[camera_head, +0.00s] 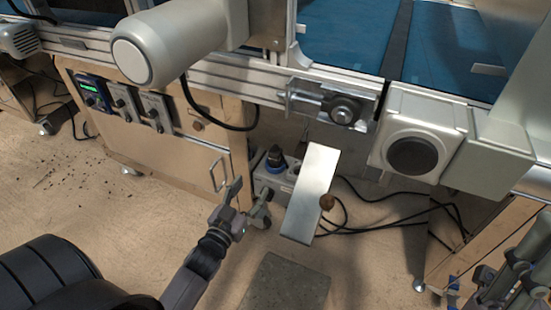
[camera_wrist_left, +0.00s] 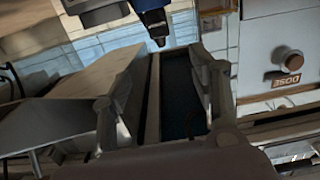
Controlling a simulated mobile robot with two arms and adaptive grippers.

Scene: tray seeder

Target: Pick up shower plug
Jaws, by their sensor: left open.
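The shower plug, which I take to be the dark blue and black plug (camera_head: 276,157), stands upright on a grey socket box (camera_head: 268,182) beside the wooden cabinet. In the left wrist view a dark blue plug (camera_wrist_left: 153,22) shows just beyond the fingertips, a little left of the middle of their gap. My left gripper (camera_head: 248,199) is open and empty, in front of the socket box and apart from the plug. It also shows open in the left wrist view (camera_wrist_left: 168,65). Grey parts at the lower right look like my right gripper (camera_head: 500,283); its jaws are unclear.
The wooden cabinet (camera_head: 175,155) is on the left. Black cables (camera_head: 385,230) lie on the floor at right.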

